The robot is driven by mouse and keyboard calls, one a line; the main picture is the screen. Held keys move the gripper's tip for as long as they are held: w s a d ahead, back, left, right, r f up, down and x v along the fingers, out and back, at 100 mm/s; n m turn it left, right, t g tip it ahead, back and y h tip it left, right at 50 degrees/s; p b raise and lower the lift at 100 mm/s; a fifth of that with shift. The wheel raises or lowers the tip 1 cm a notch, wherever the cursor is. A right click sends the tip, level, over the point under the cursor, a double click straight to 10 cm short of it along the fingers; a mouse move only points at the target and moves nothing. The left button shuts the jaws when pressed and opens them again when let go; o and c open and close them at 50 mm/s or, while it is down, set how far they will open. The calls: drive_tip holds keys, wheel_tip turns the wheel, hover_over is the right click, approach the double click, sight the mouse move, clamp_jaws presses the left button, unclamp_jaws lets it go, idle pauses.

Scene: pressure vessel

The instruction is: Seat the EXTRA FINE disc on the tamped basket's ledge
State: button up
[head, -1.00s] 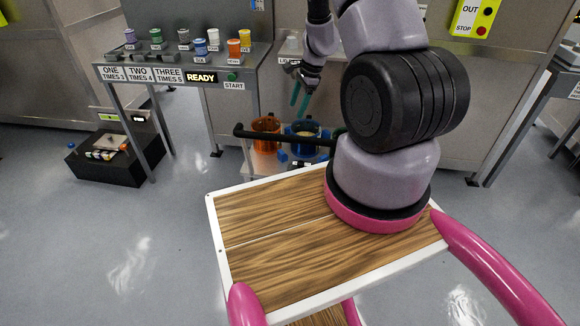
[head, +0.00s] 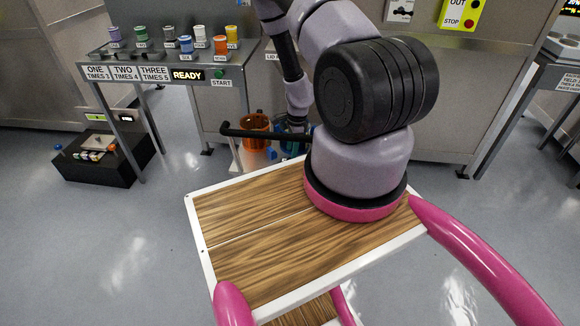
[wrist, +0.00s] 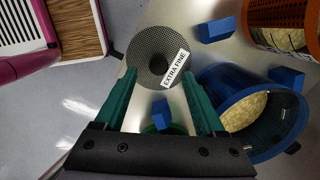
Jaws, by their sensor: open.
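The EXTRA FINE disc (wrist: 159,57), a grey perforated round with a dark centre and a white label, lies on a pale tray (wrist: 222,56) in the wrist view. My gripper (wrist: 160,80) is open, its green fingers pointing at the disc, one towards each side of its near edge. I cannot tell how high the fingers are above it. A blue basket (wrist: 225,82) with tan, level contents stands right of the fingers, apart from the disc. In the head view the fingers and disc are hidden behind my arm.
An orange perforated basket (wrist: 280,15) with tan contents stands at the top right; it also shows in the head view (head: 256,130). Blue blocks (wrist: 216,27) sit around the baskets on the tray. A bench with several coloured cups (head: 185,45) stands behind.

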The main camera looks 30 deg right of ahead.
drive_tip(key=shift+a+f, duration=0.2)
drive_tip(key=shift+f, duration=1.75)
clamp_jaws()
